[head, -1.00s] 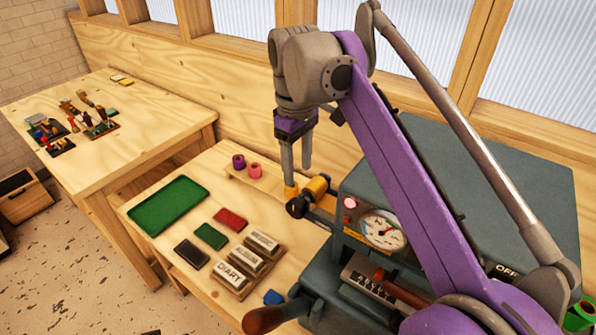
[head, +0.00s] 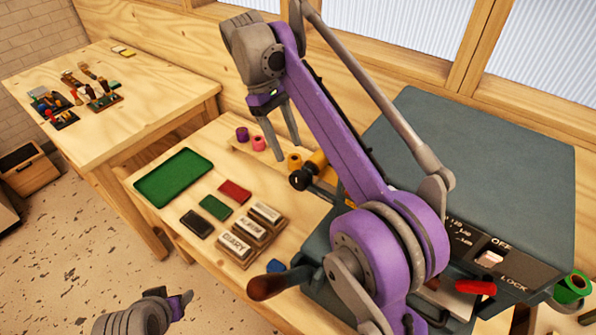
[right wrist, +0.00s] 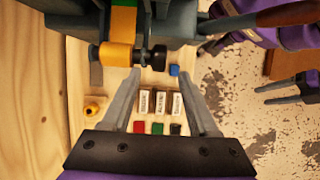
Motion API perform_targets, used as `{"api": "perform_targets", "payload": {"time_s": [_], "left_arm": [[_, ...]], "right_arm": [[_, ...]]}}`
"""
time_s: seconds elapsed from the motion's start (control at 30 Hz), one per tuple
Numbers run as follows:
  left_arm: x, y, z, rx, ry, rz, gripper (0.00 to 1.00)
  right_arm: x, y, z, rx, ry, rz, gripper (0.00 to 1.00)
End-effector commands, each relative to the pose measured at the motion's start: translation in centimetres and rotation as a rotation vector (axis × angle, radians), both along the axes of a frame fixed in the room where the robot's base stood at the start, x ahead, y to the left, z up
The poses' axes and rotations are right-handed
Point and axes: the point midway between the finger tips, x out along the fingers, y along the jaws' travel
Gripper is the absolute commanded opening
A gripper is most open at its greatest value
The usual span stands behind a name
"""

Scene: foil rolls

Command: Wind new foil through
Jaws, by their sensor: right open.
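A gold foil roll (head: 318,160) sits on the spindle with a black knob at the left side of the grey press (head: 490,150). In the right wrist view the gold roll (right wrist: 116,56) lies past my fingers, with a gold strip (right wrist: 123,22) running up from it. A small yellow spool (head: 294,160) stands on the shelf beside purple (head: 242,134) and pink (head: 259,143) spools. A green roll (head: 570,288) is at the press's right. My right gripper (head: 285,146) is open and empty above the shelf. My left gripper (right wrist: 285,92) shows parted, empty fingers.
Stamp blocks (head: 250,236), coloured pads (head: 214,208) and a green tray (head: 173,177) occupy the bench front. A wooden-handled lever (head: 270,286) juts from the press. A second table (head: 150,95) with tools stands at left.

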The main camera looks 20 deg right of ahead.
Motion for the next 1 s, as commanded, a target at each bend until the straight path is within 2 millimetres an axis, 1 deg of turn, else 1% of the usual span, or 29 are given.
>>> {"api": "perform_targets", "payload": {"time_s": [0.03, 0.1, 0.2, 0.3, 0.4, 0.57, 0.83, 0.87, 1.0], "left_arm": [[-0.2, 0.0, -0.3, 0.000, 0.004, 0.000, 0.60], [-0.5, 0.0, -0.7, 0.000, 0.009, 0.000, 0.60], [-0.7, 0.0, -1.1, 0.000, 0.014, 0.000, 0.60], [-0.9, 0.0, -1.4, 0.000, 0.017, 0.000, 0.60], [-0.9, 0.0, -1.5, 0.000, 0.018, 0.000, 0.60], [-1.0, 0.0, -1.5, 0.000, 0.019, 0.000, 0.60], [-0.9, 0.0, -1.5, 0.000, 0.019, 0.000, 0.60], [-1.0, 0.0, -1.5, 0.000, 0.019, 0.000, 0.60], [-1.0, 0.0, -1.5, 0.000, 0.019, 0.000, 0.60]], "right_arm": [[-0.4, -0.3, -1.1, 0.000, 0.001, 0.000, 0.60], [-0.9, -0.6, -2.6, 0.001, 0.002, 0.000, 0.60], [-1.4, -1.1, -4.4, 0.001, 0.002, -0.001, 0.60], [-2.0, -1.5, -5.9, 0.001, 0.001, -0.002, 0.60], [-2.3, -1.8, -6.9, 0.001, 0.001, -0.002, 0.60], [-2.5, -2.0, -7.7, 0.001, 0.000, 0.000, 0.60], [-2.5, -2.0, -7.8, 0.001, -0.002, 0.000, 0.60], [-2.5, -2.0, -7.8, 0.001, -0.002, 0.000, 0.56], [-2.5, -2.0, -7.7, 0.001, -0.002, 0.000, 0.31]]}}
